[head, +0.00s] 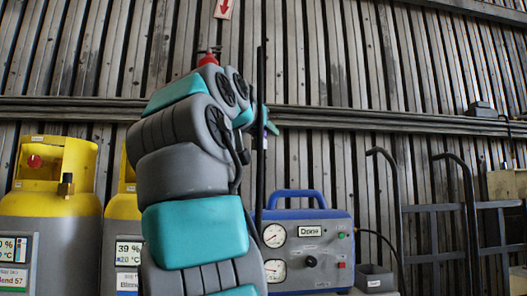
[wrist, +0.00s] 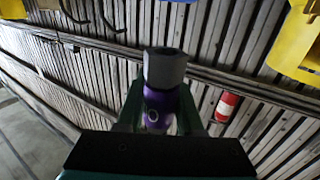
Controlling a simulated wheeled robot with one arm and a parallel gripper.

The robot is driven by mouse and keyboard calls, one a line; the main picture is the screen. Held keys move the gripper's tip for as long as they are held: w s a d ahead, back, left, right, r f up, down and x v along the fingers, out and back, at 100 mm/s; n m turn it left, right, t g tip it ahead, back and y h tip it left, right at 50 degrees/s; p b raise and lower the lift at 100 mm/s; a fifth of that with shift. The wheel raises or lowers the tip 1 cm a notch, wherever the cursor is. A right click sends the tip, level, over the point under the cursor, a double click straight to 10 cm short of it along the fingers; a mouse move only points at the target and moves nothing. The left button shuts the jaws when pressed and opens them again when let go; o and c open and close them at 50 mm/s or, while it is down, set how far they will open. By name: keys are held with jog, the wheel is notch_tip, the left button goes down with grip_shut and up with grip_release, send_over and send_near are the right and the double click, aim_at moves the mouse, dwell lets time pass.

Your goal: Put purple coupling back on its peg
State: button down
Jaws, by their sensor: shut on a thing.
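The purple coupling (wrist: 158,112) is in the middle of the wrist view, with a grey hex-shaped end (wrist: 165,67) pointing away from my gripper. My gripper (wrist: 161,98) is shut on the coupling, with a dark green finger on each side of it. In the head view my own grey and teal arm hides most of the gripper. Only a small green and purple bit shows at the arm's right edge. I cannot make out the peg in either view.
A blue machine (head: 308,245) with gauges and a "Done" display stands right of my arm. Yellow-topped cylinders (head: 60,165) stand at the left. Hand trucks (head: 470,215) lean at the right. A red fire extinguisher (wrist: 227,106) is by the ribbed wall.

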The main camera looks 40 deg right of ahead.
aim_at(254, 137)
jog(key=shift+w+a+f+n+t, duration=0.15)
jog(key=shift+w+f, duration=0.05)
jog(key=shift+w, duration=0.55)
jog(key=shift+w+a+f+n+t, duration=0.1)
jog(key=shift+w+f+n+t, duration=0.1)
jog(key=shift+w, duration=0.5)
jog(key=shift+w, duration=0.1)
